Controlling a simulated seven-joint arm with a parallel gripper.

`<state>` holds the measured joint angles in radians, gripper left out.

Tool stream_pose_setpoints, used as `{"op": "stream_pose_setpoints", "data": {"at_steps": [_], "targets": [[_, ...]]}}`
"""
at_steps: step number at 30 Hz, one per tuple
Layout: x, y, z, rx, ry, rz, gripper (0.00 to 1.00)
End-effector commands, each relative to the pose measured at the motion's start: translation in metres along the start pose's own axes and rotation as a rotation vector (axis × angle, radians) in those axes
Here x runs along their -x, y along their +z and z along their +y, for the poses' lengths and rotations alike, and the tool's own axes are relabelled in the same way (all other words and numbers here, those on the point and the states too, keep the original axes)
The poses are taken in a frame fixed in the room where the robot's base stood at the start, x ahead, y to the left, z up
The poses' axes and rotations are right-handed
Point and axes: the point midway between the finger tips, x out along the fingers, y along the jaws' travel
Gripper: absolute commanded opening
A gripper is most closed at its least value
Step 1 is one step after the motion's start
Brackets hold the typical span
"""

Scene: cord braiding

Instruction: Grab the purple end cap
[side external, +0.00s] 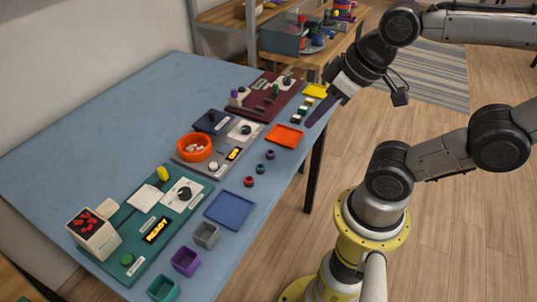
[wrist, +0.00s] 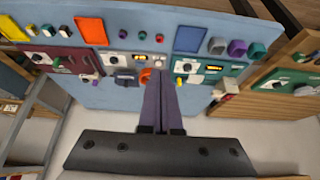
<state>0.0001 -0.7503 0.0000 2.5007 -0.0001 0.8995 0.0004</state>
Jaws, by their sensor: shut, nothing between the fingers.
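A small purple end cap (side external: 270,153) stands on the blue table near its front edge, close to the orange tray, at the far end of a short row of small caps. It appears to be the small dark piece beside the orange tray in the wrist view (wrist: 123,33), though its colour is hard to tell there. My gripper (side external: 309,123) is in the air by the table's right edge, to the right of the orange tray and apart from the cap. In the wrist view its long purple fingers (wrist: 160,77) are together with nothing between them.
A dark green cap (side external: 260,168) and a red cap (side external: 249,181) stand in the same row. The orange tray (side external: 284,135) and blue tray (side external: 230,210) lie on either side. Device panels, including the teal one (side external: 130,240), fill the table behind. A purple bin (side external: 186,262) stands near the front.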

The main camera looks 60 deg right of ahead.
Motion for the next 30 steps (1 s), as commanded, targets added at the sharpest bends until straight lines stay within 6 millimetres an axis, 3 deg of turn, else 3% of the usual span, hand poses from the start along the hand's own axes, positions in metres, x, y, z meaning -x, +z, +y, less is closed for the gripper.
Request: {"op": "stream_pose_setpoints", "data": {"at_steps": [12, 23, 30], "targets": [[0.0001, -0.0002, 0.0, 0.0, 0.0, 0.0, 0.02], [0.0001, -0.0002, 0.0, 0.0, 0.0, 0.0, 0.66], [0.0001, -0.0002, 0.0, 0.0, 0.0, 0.0, 0.66]]}}
